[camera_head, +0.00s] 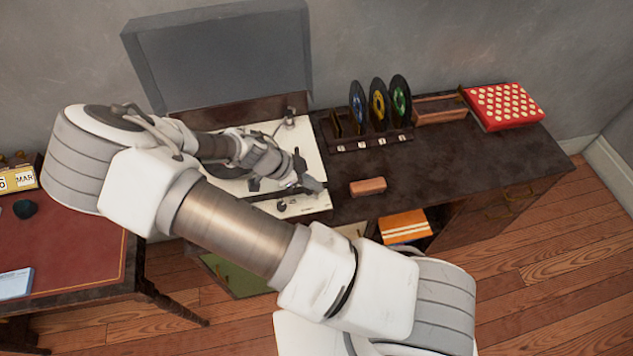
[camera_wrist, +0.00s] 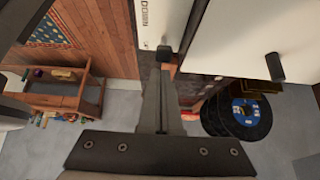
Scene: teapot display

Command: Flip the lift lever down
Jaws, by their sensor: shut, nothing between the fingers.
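The record player has a cream deck (camera_head: 312,150) and stands on the dark cabinet, partly hidden by my arm. Its translucent grey lid (camera_head: 220,55) is raised at the back. In the wrist view the deck's pale surface (camera_wrist: 225,40) carries the word DOWN, and a small black lever knob (camera_wrist: 164,52) sits beside it. Another black peg (camera_wrist: 275,67) stands farther right. My gripper (camera_head: 312,186) is over the deck's front right part. In the wrist view its fingers (camera_wrist: 161,72) are shut and empty, with tips close below the knob; I cannot tell whether they touch.
A rack with several records (camera_head: 378,104) stands right of the player, with a red tray (camera_head: 503,106) farther right. A reddish-brown block (camera_head: 368,187) lies near the cabinet's front edge. A red-topped desk (camera_head: 75,250) is at left. The cabinet top between block and tray is clear.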

